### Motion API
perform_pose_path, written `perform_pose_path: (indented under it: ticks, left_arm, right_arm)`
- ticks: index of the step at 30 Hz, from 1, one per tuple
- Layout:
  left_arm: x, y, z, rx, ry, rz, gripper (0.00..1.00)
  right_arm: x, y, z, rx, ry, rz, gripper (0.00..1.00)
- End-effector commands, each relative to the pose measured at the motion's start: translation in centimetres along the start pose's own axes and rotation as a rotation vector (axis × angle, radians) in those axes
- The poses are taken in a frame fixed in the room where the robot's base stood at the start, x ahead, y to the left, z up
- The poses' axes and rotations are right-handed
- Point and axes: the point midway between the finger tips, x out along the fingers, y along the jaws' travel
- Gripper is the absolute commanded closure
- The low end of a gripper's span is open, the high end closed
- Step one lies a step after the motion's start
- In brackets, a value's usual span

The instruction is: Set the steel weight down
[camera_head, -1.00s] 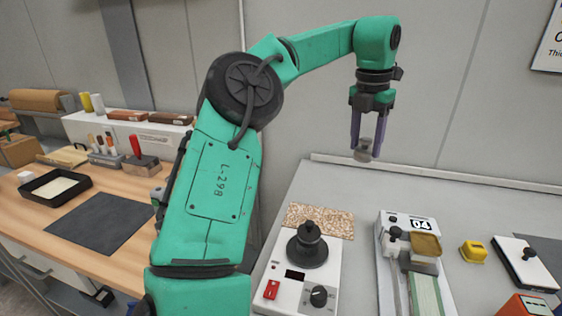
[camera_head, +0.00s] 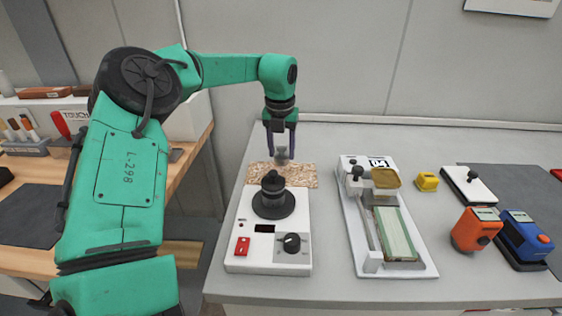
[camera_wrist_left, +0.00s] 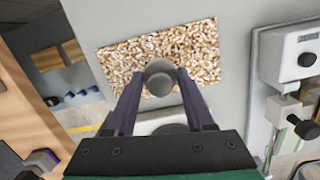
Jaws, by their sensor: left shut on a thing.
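My left gripper (camera_head: 281,142) is shut on the steel weight (camera_head: 283,154), a small grey cylinder hanging from its fingertips. The gap between weight and mat is hard to judge. My right gripper is not in view.
A white device with a black knobbed disc (camera_head: 273,198) stands just in front of the mat. To its right are a white coater (camera_head: 424,265), a yellow block (camera_head: 427,182), and orange (camera_head: 474,232) and blue (camera_head: 527,238) instruments. Bare grey bench lies behind.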

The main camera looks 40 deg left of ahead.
Motion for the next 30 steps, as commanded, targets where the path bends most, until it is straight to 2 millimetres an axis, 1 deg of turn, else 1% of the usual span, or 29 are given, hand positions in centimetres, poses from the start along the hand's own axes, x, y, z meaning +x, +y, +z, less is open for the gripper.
perform_pose_path:
  ticks: [3, 6, 12, 16, 17, 18, 19, 26, 29, 30]
  left_arm:
    - [2.4, 0.0, -0.4, 0.0, 0.004, -0.001, 1.0]
    - [3.6, 0.0, -0.5, 0.001, 0.002, 0.0, 1.0]
    - [3.7, 0.0, -0.5, 0.001, 0.0, -0.001, 1.0]
    - [4.2, 0.0, -0.5, 0.001, 0.0, 0.0, 1.0]
    - [4.0, 0.0, -0.5, 0.001, 0.001, 0.0, 0.35]
    - [4.0, 0.0, -0.5, 0.001, 0.002, 0.0, 0.2]
    - [4.0, 0.0, -0.5, 0.001, 0.002, 0.0, 0.17]
    - [4.0, 0.0, -0.5, 0.001, 0.002, 0.0, 0.17]
    - [3.5, 0.0, -0.5, 0.001, 0.001, 0.0, 0.17]
    - [3.3, 0.0, -0.5, 0.001, 0.0, 0.0, 0.17]
  right_arm:
    - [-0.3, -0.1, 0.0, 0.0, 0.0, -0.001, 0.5]
    - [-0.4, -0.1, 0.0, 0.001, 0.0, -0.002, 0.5]
    - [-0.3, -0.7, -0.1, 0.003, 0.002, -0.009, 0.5]
    - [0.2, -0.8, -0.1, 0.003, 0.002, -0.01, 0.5]
    - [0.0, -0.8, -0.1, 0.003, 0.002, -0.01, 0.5]
    - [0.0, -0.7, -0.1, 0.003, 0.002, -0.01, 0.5]
    - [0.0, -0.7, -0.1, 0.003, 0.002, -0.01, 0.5]
    - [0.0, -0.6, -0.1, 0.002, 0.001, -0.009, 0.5]
    - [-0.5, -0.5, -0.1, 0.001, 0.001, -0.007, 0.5]
    - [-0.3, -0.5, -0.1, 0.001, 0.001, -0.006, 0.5]
